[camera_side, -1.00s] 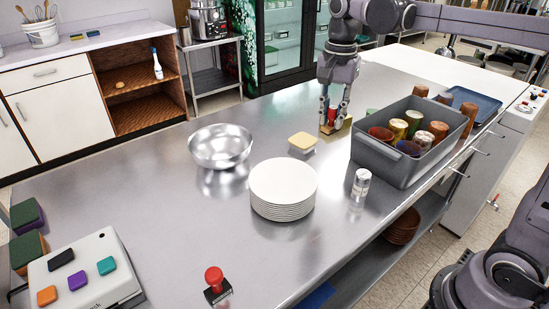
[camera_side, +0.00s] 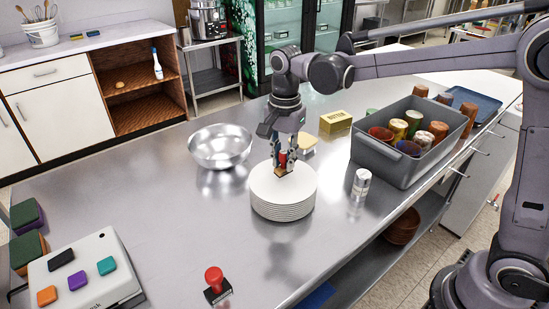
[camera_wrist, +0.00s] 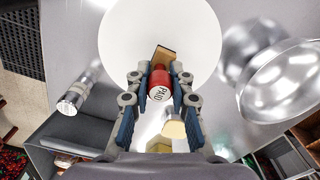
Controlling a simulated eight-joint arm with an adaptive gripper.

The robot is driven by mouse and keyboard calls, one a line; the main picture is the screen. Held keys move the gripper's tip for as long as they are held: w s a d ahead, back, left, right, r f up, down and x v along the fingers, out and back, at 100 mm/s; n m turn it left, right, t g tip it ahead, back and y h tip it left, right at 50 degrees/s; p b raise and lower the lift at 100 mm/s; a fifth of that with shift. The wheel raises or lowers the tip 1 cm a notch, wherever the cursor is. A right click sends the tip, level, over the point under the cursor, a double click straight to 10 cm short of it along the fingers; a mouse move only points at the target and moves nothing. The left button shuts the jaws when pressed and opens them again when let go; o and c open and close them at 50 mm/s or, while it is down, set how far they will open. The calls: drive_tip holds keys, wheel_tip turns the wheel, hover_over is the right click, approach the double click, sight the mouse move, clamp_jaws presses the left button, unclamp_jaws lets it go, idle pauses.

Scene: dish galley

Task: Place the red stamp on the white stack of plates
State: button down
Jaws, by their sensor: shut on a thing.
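My gripper (camera_side: 284,160) is shut on a red stamp (camera_wrist: 160,84) with a round "PAID" top and a brown base. Its red body also shows between the fingers in the side view (camera_side: 283,157). The white stack of plates (camera_side: 284,203) stands on the steel counter, and its top plate (camera_wrist: 135,30) fills the upper middle of the wrist view. The held stamp is over the back half of the top plate. I cannot tell whether its base touches the plate. A second red-knobbed stamp with a black base (camera_side: 217,285) stands at the counter's front.
A metal bowl (camera_side: 220,147) is left of the stack. A white-silver can (camera_side: 361,183) is to its right, near a grey crate (camera_side: 395,163) of cups. A yellow box (camera_side: 335,121) and a pale yellow block (camera_side: 307,142) lie behind.

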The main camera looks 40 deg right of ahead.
sight(285, 152)
drive_tip(key=shift+f, duration=0.75)
drive_tip(key=shift+f, duration=0.1)
drive_tip(key=c, duration=1.2)
unclamp_jaws()
wheel_tip(285, 152, up, 12)
drive_tip(key=shift+f, duration=0.2)
drive_tip(key=shift+s+d+r, duration=0.1)
drive_tip(key=shift+d+r, duration=0.05)
drive_tip(key=shift+r, duration=0.15)
drive_tip(key=s+d+f+n+t, duration=0.2)
drive_tip(key=s+d+f+n, duration=0.1)
drive_tip(key=s+n, duration=0.1)
drive_tip(key=s+d+f+n+t, duration=0.2)
drive_tip(key=s+f+n, duration=0.1)
drive_tip(key=s+n, duration=0.2)
drive_tip(key=s+d+f+n+t, duration=0.3)
drive_tip(key=s+f+n, duration=0.1)
drive_tip(key=s, duration=0.2)
drive_tip(key=shift+s+d, duration=0.25)
drive_tip(key=shift+d, duration=0.1)
